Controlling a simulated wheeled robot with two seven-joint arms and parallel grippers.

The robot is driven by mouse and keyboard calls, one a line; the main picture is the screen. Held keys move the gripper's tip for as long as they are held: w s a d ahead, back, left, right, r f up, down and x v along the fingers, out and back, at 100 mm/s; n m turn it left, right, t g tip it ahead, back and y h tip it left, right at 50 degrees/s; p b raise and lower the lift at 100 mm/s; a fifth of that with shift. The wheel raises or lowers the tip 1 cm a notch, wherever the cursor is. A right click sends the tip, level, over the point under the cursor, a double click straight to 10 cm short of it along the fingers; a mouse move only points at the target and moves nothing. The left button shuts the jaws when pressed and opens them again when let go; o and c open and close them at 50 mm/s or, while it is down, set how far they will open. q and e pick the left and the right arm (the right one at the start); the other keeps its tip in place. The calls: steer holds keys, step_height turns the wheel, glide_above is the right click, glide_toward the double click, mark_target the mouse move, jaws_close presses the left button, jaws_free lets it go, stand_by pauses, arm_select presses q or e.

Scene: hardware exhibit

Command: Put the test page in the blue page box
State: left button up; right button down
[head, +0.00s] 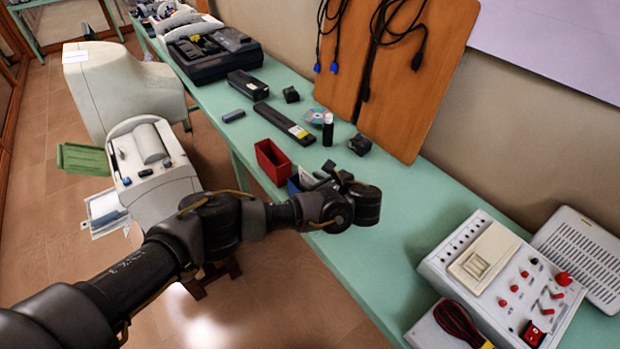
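The blue page box (293,187) stands on the green table's front edge, mostly hidden behind my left gripper and wrist. A small pale sheet (305,178) shows at the box, beside the gripper's fingers; I cannot tell if it is the test page or whether it is inside the box or held. My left gripper (325,178) is over the box area, its fingers dark and partly hidden by the wrist, so its opening is unclear. More white sheets (105,212) lie in a tray at the white printer's left side. My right gripper is out of view.
A red box (272,162) stands just behind the blue one. A black bar (285,124), a disc (315,117), a dark bottle (328,130) and a black block (360,145) lie farther back. The white printer (150,170) stands left; a control panel (500,285) sits right. The table between is clear.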

arm_select(q)
steer(key=p+v, duration=0.5)
steer(key=v, duration=0.4)
steer(key=shift+s+d, duration=0.3)
